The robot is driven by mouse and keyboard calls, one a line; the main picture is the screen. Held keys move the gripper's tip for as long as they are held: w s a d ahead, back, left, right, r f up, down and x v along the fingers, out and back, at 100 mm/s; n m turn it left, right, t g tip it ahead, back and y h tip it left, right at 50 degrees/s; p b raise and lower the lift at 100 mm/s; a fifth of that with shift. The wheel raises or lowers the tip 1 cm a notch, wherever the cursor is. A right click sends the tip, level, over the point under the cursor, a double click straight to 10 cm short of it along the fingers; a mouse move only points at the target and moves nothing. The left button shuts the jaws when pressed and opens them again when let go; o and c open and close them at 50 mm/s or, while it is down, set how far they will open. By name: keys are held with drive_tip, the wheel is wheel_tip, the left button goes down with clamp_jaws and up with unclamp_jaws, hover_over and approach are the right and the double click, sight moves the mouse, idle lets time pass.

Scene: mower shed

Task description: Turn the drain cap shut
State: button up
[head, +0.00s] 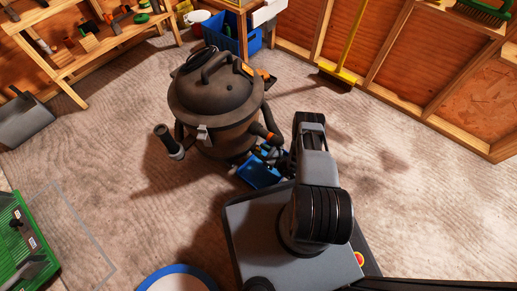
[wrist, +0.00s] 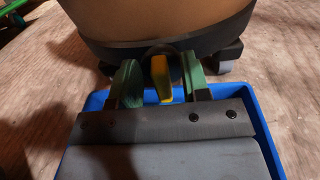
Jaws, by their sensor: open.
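The drain cap shows in the wrist view as an upright yellow grip (wrist: 161,80) in front of a dark round part low on the vacuum (wrist: 190,22). My gripper (wrist: 161,84) is open, with one green-padded finger on each side of the yellow grip. A narrow gap shows on both sides, so the fingers look apart from it. In the head view, the brown and black vacuum (head: 212,100) stands on the floor, and the cap is hidden.
A blue tray (head: 257,174) lies at the vacuum's foot, under my gripper; its rim (wrist: 262,128) shows in the wrist view. The vacuum stands on casters (wrist: 230,57). A hose end (head: 165,140) sticks out at left. Floor on the right (head: 420,190) is clear.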

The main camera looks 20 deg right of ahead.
drive_tip(key=shift+w+a, duration=0.1)
drive_tip(key=shift+a, duration=0.05)
drive_tip(key=shift+c, duration=0.4)
clamp_jaws()
